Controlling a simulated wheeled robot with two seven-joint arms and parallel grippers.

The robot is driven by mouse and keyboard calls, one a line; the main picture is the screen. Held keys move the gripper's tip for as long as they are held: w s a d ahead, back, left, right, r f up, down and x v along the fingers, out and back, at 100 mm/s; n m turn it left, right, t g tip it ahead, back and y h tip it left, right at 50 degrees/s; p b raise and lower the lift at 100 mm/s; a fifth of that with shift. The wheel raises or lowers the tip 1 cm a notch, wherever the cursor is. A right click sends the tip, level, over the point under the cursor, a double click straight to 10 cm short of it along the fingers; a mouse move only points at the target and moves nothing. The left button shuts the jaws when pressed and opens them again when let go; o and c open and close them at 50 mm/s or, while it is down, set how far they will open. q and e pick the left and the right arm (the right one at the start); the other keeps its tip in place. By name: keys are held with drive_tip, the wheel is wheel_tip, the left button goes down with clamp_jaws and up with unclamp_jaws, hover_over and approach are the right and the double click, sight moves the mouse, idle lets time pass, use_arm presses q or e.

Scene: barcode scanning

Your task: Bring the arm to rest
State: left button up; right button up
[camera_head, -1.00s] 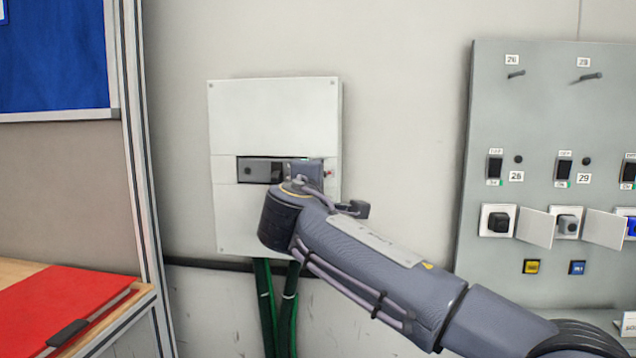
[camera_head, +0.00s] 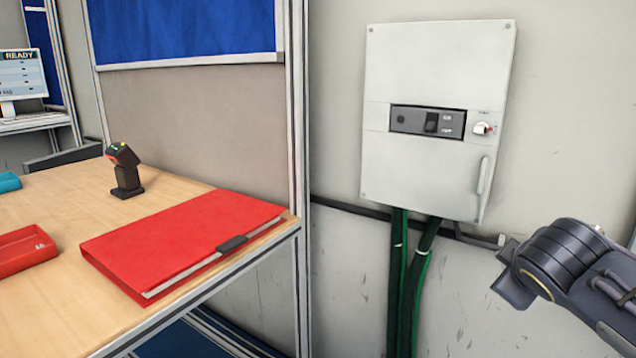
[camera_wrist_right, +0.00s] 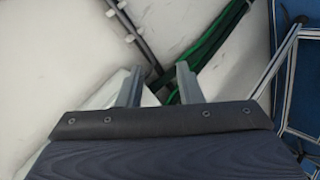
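My right arm enters the head view from the right edge, and its dark wrist (camera_head: 560,262) hangs in front of the wall, to the right of and lower than the white electrical box. The fingers are not clear in that view. In the right wrist view my right gripper (camera_wrist_right: 158,88) has its two grey fingers apart with a gap between them, and nothing is held. My left gripper is in neither view.
The white electrical box (camera_head: 425,170) is on the wall, with green cables (camera_head: 397,270) below it. At left a wooden table (camera_head: 190,190) carries a red binder (camera_head: 175,240), a barcode scanner on a stand (camera_head: 125,168) and a red tray (camera_head: 22,250). A monitor (camera_head: 22,72) stands behind.

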drive_tip(key=s+a+f+m+g+y, duration=0.2)
drive_tip(key=s+a+f+m+y, duration=0.3)
drive_tip(key=s+f, duration=0.55)
drive_tip(key=s+a+f+m+g+y, duration=0.2)
drive_tip(key=s+a+f+m+y, duration=0.1)
drive_tip(key=s+a+f, duration=0.55)
wheel_tip(320, 180, up, 19)
drive_tip(key=s+d+p, duration=0.1)
drive_tip(key=s+p, duration=0.1)
drive_tip(key=p, duration=1.7)
drive_tip(key=shift+s+d+m+y+p, duration=0.2)
drive_tip(key=shift+s+m+y+p, duration=0.1)
drive_tip(key=shift+s, duration=0.1)
